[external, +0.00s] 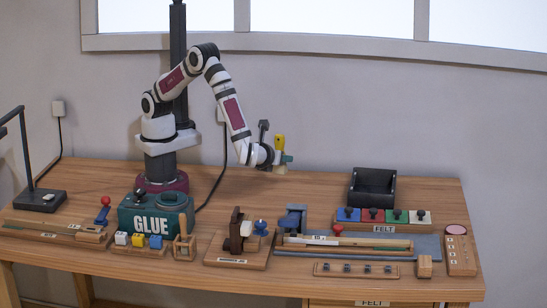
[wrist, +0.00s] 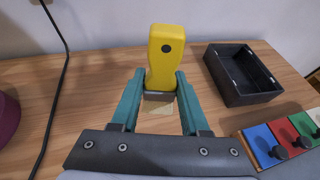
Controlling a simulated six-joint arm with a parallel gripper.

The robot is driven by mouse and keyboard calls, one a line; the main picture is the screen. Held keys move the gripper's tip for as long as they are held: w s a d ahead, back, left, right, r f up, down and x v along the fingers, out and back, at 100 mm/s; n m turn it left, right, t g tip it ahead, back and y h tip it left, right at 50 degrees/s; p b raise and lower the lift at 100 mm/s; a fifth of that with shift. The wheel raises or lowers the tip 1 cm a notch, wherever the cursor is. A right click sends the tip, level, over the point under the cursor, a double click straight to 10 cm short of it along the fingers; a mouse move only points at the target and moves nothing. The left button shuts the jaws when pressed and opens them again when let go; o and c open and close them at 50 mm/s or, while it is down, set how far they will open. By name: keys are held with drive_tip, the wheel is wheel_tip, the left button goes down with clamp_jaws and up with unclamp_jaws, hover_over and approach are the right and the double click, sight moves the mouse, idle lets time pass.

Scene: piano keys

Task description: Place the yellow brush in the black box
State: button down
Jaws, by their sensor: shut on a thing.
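The yellow brush (wrist: 166,55) is held between the teal fingers of my gripper (wrist: 160,85) in the wrist view, with its yellow handle upward and pale bristles below the fingers. In the external view the brush (external: 280,142) is in my gripper (external: 283,159), raised above the table to the left of the box. The black box (external: 373,187) stands open at the back right of the table. It also shows in the wrist view (wrist: 243,73), to the right of the brush, and its visible inside looks empty.
A felt rack (external: 384,227) with blue, red, green and white blocks stands in front of the box. The table (external: 310,184) is clear left of the box.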

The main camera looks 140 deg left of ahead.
drive_tip(key=w+a+r+m+t+y, duration=0.2)
drive_tip(key=w+a+r+m+t, duration=0.4)
drive_tip(key=w+a, duration=0.5)
drive_tip(key=shift+t, duration=0.3)
drive_tip(key=s+a+f, duration=0.1)
drive_tip(key=a+f, duration=0.1)
drive_tip(key=a, duration=0.1)
drive_tip(key=s+a+f, duration=0.1)
drive_tip(key=a+f, duration=0.1)
drive_tip(key=a, duration=0.2)
drive_tip(key=s+a+f, duration=0.1)
drive_tip(key=a+f, duration=0.2)
drive_tip(key=a, duration=0.1)
drive_tip(key=shift+s+a+f, duration=0.1)
drive_tip(key=shift+s+a, duration=0.05)
drive_tip(key=shift+s, duration=0.1)
wheel_tip(320, 180, down, 3)
drive_tip(key=shift+f, duration=0.45)
drive_tip(key=shift+f, duration=0.2)
drive_tip(key=shift+c, duration=2)
unclamp_jaws()
